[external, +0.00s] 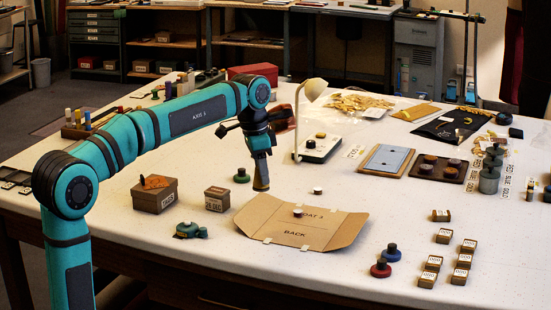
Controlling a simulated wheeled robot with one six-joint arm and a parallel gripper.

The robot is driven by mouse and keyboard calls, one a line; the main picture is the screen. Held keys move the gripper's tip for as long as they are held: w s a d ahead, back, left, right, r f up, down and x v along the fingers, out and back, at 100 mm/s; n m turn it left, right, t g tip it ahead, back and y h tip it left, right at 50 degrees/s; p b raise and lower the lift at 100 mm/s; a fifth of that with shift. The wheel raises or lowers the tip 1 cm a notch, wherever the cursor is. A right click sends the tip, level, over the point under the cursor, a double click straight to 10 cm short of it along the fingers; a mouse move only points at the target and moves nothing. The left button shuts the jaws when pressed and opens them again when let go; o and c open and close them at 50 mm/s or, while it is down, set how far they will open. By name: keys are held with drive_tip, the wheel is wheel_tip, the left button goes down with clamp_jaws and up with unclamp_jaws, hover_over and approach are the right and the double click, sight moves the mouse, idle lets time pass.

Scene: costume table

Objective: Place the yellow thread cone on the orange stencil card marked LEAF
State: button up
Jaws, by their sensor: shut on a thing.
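My gripper (261,186) points down over the table, between a small labelled box and the brown folded card. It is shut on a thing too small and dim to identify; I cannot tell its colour. An orange piece with a dark mark (155,182) lies on top of a brown cardboard box at the left. It may be the stencil card, but I cannot read LEAF on it. I cannot pick out the yellow thread cone with certainty. Small yellow pieces stand in the rack (75,131) at the left.
The brown card marked BACK (297,233) lies below right of my gripper, a small knob on it. The cardboard box (154,200) and smaller box (217,199) stand left. A lamp (312,90) rises behind. Dark spools (381,269) and several small boxes stand right.

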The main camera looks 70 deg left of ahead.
drive_tip(key=s+a+r+n, duration=0.1)
drive_tip(key=s+a, duration=0.4)
drive_tip(key=a, duration=0.2)
drive_tip(key=s+a+r, duration=0.2)
drive_tip(key=s+a, duration=0.3)
drive_tip(key=a, duration=0.3)
drive_tip(key=r+n, duration=0.1)
drive_tip(key=r, duration=0.1)
hover_over(158, 182)
drive_tip(key=shift+s+a+f, duration=0.1)
drive_tip(key=shift+s+f, duration=0.05)
drive_tip(key=shift+f, duration=1.45)
drive_tip(key=shift+s+d+f, duration=0.1)
drive_tip(key=shift+s+f, duration=0.05)
drive_tip(key=shift+f, duration=1.5)
drive_tip(key=shift+s+a+f, duration=0.1)
drive_tip(key=shift+s+f, duration=0.05)
drive_tip(key=shift+f, duration=1.45)
drive_tip(key=o, duration=1)
drive_tip(key=shift+f, duration=0.1)
drive_tip(key=r, duration=0.4)
drive_tip(key=s+r, duration=0.1)
drive_tip(key=r, duration=0.7)
drive_tip(key=shift+s, duration=0.4)
